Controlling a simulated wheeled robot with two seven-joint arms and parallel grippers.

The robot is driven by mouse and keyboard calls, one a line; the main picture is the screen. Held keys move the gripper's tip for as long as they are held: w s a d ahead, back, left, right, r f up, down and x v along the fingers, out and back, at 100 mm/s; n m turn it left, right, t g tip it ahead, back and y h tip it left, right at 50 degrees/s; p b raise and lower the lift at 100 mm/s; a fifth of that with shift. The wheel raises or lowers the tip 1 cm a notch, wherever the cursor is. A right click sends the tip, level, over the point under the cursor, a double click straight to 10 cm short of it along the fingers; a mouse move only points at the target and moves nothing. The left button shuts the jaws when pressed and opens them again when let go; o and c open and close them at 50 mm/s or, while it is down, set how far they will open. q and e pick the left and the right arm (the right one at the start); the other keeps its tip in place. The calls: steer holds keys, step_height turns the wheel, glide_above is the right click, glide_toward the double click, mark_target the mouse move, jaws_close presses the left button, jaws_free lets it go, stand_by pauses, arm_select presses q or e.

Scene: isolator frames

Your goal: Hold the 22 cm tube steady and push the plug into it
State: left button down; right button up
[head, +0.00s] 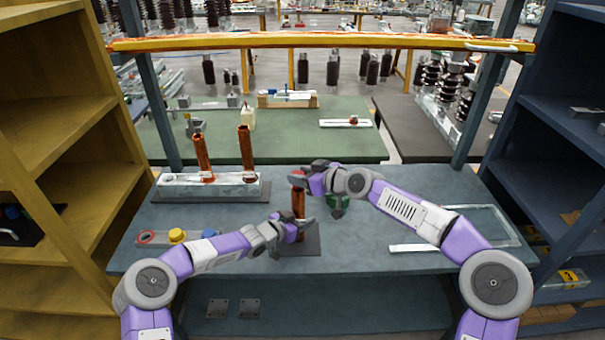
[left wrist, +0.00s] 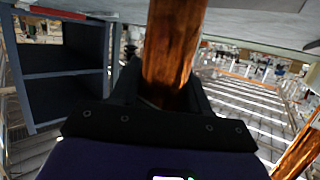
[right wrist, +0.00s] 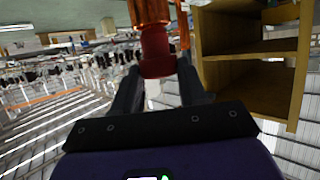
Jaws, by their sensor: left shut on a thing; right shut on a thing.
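The copper-brown tube (head: 298,203) stands upright over a dark mat at the middle of the workbench. My left gripper (head: 303,228) is shut around its lower part. In the left wrist view the tube (left wrist: 172,50) runs between the fingers. The red plug (head: 296,173) is at the tube's top, held by my right gripper (head: 303,178). In the right wrist view the plug (right wrist: 155,52) sits between the fingers, in line with the tube (right wrist: 148,10) and meeting its end. How deep it sits inside cannot be told.
Two similar tubes (head: 246,150) stand in a pale holder (head: 225,185) at back left. A green object (head: 338,207) is just right of the tube. A clear frame (head: 490,222) lies at right.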

steer(key=shift+f, duration=1.5)
steer(key=o, duration=1.1)
steer(key=v, duration=1.2)
arm_select(q)
steer(key=shift+c, duration=2.4)
jaws_free()
